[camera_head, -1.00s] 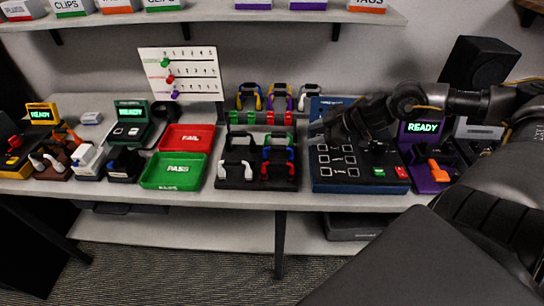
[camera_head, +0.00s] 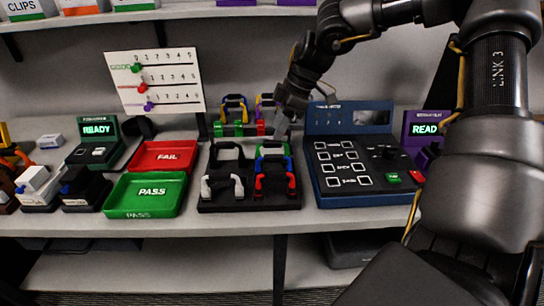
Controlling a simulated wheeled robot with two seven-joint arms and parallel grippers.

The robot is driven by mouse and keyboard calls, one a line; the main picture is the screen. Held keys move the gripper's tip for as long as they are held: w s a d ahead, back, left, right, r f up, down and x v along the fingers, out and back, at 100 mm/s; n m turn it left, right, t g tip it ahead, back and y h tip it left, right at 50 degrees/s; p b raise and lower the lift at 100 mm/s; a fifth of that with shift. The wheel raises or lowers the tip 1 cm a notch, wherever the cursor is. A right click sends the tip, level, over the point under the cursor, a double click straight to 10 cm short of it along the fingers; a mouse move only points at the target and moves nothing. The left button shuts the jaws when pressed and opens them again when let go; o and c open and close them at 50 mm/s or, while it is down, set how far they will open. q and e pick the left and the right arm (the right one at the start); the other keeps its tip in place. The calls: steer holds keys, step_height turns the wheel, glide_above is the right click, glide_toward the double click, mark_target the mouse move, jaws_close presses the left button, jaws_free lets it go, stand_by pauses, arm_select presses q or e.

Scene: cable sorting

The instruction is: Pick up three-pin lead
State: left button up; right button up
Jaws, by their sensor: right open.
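Several handle-shaped cable leads stand in a black front rack (camera_head: 250,205): a white lead (camera_head: 207,187), a red lead (camera_head: 260,183), a black one, and blue and green ones behind. More leads stand in the back row, including a yellow-and-blue lead (camera_head: 225,106) and a purple one partly behind my gripper. Pin counts are too small to read, so I cannot tell which is the three-pin lead. My right gripper (camera_head: 283,128) is open, pointing down over the right end of the back row, behind the front rack. Contact with a lead there cannot be made out. My left gripper is out of view.
A dark blue test panel (camera_head: 320,195) stands right of the racks. Green PASS (camera_head: 142,212) and red FAIL (camera_head: 164,157) trays lie to the left. A white peg scoreboard (camera_head: 178,75) stands behind. A shelf (camera_head: 100,17) with boxes hangs above.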

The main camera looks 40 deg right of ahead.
mark_target(273, 141)
steer(key=shift+x, duration=1)
steer(key=shift+a+f, duration=0.15)
steer(key=shift+f, duration=0.2)
steer(key=x, duration=0.3)
steer(key=shift+a+f+p, duration=0.1)
steer(key=shift+f+p, duration=0.3)
steer(key=shift+w+a+f, duration=0.1)
steer(key=shift+a+f, duration=0.05)
steer(key=shift+f, duration=0.25)
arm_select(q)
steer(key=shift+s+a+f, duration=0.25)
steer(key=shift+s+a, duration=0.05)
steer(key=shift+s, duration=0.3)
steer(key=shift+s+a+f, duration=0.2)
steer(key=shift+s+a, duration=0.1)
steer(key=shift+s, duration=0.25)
arm_select(e)
jaws_close()
